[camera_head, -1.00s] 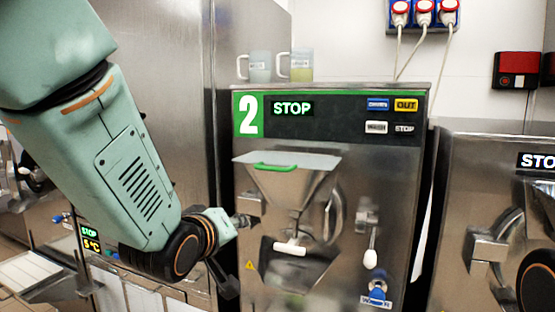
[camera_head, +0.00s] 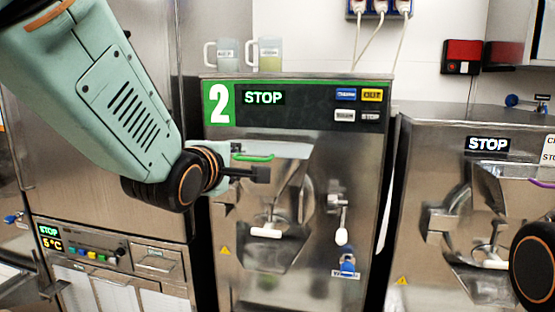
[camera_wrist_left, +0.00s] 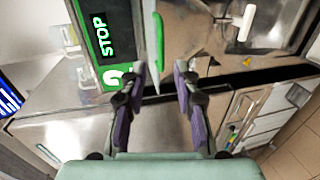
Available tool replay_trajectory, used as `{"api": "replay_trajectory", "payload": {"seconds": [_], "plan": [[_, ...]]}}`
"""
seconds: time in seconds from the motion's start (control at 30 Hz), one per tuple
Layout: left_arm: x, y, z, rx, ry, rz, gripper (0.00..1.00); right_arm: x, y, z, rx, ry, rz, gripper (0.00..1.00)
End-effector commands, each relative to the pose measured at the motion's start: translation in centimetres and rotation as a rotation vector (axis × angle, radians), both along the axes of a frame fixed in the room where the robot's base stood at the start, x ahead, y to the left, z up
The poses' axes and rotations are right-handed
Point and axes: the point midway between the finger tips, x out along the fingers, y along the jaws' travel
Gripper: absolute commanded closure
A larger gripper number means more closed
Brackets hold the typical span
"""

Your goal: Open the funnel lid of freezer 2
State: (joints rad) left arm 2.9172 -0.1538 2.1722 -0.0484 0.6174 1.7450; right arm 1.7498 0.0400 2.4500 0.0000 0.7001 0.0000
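Freezer 2 (camera_head: 222,105) stands in the middle of the head view, with a white 2 on green and a STOP display. Its funnel lid (camera_head: 292,150) lies flat over the metal funnel, with a green handle (camera_head: 252,157) on top. My left gripper (camera_head: 262,174) is beside the handle at its front left, partly covering the funnel. In the left wrist view my left gripper (camera_wrist_left: 160,74) is open, its purple-padded fingers apart. The green handle (camera_wrist_left: 158,40) shows beyond and between the fingertips, with no visible contact. My right gripper is out of view.
Two jugs (camera_head: 228,53) (camera_head: 266,53) stand on top of freezer 2. My right arm's dark joint shows at the right edge.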

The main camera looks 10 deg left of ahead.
Motion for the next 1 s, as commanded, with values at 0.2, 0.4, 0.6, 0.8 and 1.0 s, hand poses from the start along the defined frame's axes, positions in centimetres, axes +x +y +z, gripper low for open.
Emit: {"api": "replay_trajectory", "payload": {"seconds": [0.2, 0.4, 0.6, 0.8, 1.0], "plan": [[1.5, 0.0, -0.4, -0.019, 0.003, 0.004, 0.69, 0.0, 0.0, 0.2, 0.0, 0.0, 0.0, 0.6], [4.4, -0.1, -1.0, -0.019, 0.004, 0.002, 0.69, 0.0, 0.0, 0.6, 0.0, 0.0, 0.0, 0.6], [6.7, -0.1, -1.4, -0.017, 0.003, 0.002, 0.69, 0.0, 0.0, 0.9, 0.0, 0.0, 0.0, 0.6], [7.5, -0.1, -1.7, -0.016, 0.002, 0.0, 0.69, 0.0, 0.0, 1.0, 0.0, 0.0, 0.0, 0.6], [7.5, -0.1, -1.7, -0.016, 0.002, 0.0, 0.69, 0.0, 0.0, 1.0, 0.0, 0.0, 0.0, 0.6]]}}
